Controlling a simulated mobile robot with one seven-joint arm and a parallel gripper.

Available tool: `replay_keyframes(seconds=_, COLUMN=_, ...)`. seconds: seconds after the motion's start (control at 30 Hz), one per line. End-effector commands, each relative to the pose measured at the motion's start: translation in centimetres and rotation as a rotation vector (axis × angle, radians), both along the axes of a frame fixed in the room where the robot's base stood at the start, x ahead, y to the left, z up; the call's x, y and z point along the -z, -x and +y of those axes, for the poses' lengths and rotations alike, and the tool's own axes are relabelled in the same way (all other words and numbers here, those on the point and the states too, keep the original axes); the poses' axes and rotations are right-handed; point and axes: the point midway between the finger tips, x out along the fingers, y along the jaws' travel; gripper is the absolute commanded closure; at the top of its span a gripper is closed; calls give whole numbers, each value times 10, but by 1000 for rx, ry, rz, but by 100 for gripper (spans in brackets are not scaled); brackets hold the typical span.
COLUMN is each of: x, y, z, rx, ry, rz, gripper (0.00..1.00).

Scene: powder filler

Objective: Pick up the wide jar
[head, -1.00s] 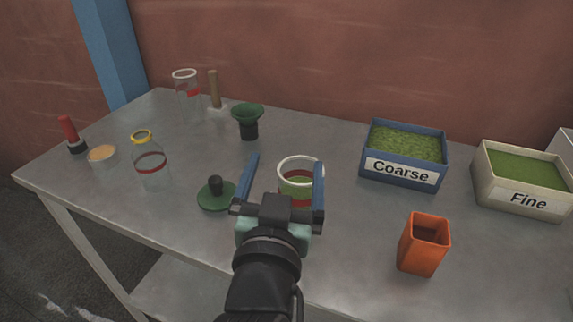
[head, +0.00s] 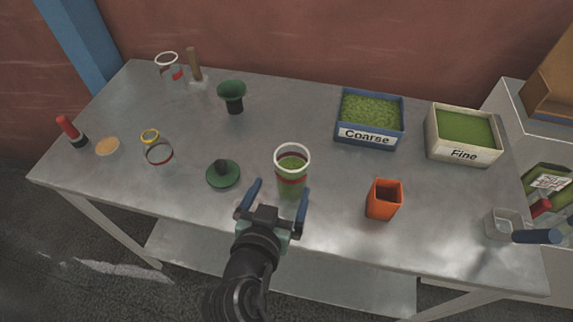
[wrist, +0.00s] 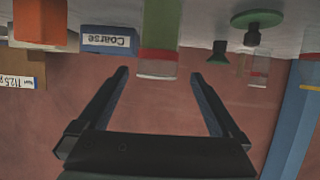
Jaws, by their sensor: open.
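A wide clear jar (head: 291,157) with a white rim, a red band and green powder inside stands upright near the table's front middle. In the wrist view, which is upside down, this jar (wrist: 158,30) lies straight ahead, in line with the gap between the fingers. My gripper (head: 280,187) is open and empty, at the jar's near side. Its fingers (wrist: 158,73) point toward the jar; I cannot tell whether the tips reach beside it. Another clear jar (head: 168,66) with a white rim and red band stands at the back left.
A green lid with a knob (head: 223,174) lies left of the jar, and an orange cup (head: 384,199) stands right. Behind are a green funnel (head: 232,95), a blue Coarse bin (head: 369,118) and a Fine bin (head: 464,134). A yellow-rimmed jar (head: 158,152) stands left.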

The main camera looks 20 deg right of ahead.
Motion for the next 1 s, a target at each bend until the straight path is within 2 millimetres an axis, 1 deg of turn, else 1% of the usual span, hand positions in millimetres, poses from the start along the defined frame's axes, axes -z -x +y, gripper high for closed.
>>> replay_keyframes(seconds=0.33, x=20, y=-43, z=-30, rx=2, ry=1, rz=0, gripper=0)
replay_keyframes(seconds=0.47, x=26, y=-53, z=-37, rx=2, ry=2, rz=-1, gripper=0)
replay_keyframes(seconds=0.67, x=29, y=-60, z=-43, rx=2, ry=0, rz=-1, gripper=0)
replay_keyframes(seconds=0.87, x=34, y=-79, z=-58, rx=3, ry=2, rz=0, gripper=0)
replay_keyframes(seconds=1.0, x=41, y=-91, z=-65, rx=1, ry=1, rz=-1, gripper=0)
